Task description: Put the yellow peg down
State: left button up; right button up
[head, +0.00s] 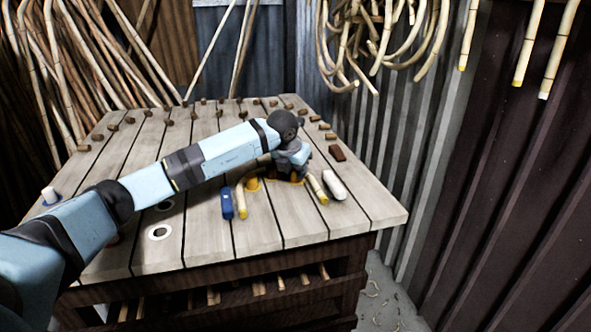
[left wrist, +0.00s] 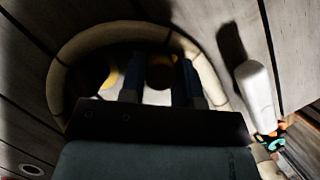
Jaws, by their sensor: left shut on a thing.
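My left gripper (head: 290,172) is low over the right part of the plank table, pointing down. In the left wrist view its two dark fingers (left wrist: 158,85) are close around a dull yellow peg (left wrist: 160,72), mostly hidden and in shadow. In the head view, a bit of yellow peg (head: 297,181) shows under the gripper, at the tabletop; I cannot tell whether it touches. A second yellow peg (head: 253,184) stands just left of the gripper. A bent rattan piece (head: 317,188) curves around both, its middle hidden behind the gripper. My right gripper is not in view.
A white rounded block (head: 333,185) lies just right of the rattan. A blue object (head: 227,203) lies left of it. Several small brown blocks (head: 337,153) line the table's edges. A white-rimmed hole (head: 159,232) is at front left. The front right planks are clear.

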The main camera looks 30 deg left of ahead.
pick_arm(q)
jog(key=o, duration=0.9)
jog(key=shift+f, duration=0.1)
jog(key=shift+s+r, duration=0.1)
jog(key=shift+r, duration=0.4)
jog(key=p+v, duration=0.3)
jog(key=v, duration=0.8)
jog(key=shift+r, duration=0.2)
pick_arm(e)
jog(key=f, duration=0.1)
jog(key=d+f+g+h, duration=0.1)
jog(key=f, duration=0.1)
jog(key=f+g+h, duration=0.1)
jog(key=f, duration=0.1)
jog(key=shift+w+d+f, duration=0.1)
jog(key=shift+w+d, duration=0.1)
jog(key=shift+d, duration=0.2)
pick_arm(q)
jog(key=shift+s+f, duration=0.1)
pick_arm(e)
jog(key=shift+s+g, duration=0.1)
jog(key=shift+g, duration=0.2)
